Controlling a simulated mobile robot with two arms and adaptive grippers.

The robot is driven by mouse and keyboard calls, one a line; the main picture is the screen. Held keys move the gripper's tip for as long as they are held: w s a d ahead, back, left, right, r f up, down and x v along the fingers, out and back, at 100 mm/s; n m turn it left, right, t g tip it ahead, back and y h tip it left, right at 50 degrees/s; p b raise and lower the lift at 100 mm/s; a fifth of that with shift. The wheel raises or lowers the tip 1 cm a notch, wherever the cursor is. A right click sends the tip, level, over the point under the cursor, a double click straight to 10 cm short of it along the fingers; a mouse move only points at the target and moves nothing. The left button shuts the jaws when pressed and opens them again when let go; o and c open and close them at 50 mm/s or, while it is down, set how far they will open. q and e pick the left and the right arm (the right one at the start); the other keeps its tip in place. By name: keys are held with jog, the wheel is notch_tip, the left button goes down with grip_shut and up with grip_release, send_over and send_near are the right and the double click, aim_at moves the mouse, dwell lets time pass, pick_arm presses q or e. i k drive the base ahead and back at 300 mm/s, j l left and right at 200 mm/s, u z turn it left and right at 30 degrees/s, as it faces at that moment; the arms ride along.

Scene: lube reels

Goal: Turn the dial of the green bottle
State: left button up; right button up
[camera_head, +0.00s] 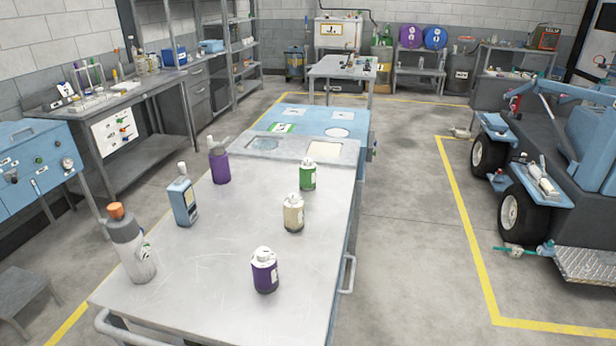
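The green bottle (308,176) is a small green container with a white label and a white top. It stands upright on the metal table (225,265), near the right edge. Its white dial (307,165) is on top, too small to tell its setting. Neither of my grippers shows in the head view.
A cream bottle (293,215) and a purple bottle (264,272) stand in front of the green one. A purple spray bottle (219,163), a blue can (182,198) and a grey bottle with an orange cap (131,245) stand along the left. The table's middle is clear.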

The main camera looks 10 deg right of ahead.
aim_at(307, 162)
jog(key=k+u, duration=0.2)
jog(key=k, duration=0.2)
jog(key=k+j+u, duration=0.25)
jog(key=k, duration=0.2)
jog(key=k+j+u, duration=0.2)
jog(key=k, duration=0.2)
jog(key=i+l+u, duration=0.1)
jog(key=l+u, duration=0.15)
jog(key=u, duration=0.15)
jog(key=i+l+u, duration=0.1)
jog(key=l+u, duration=0.15)
jog(key=u, duration=0.15)
jog(key=l+u, duration=0.6)
jog(key=u, duration=0.2)
jog(key=k+l, duration=0.1)
jog(key=l, duration=2.55)
jog(key=k+l, duration=0.15)
jog(key=l, duration=1.15)
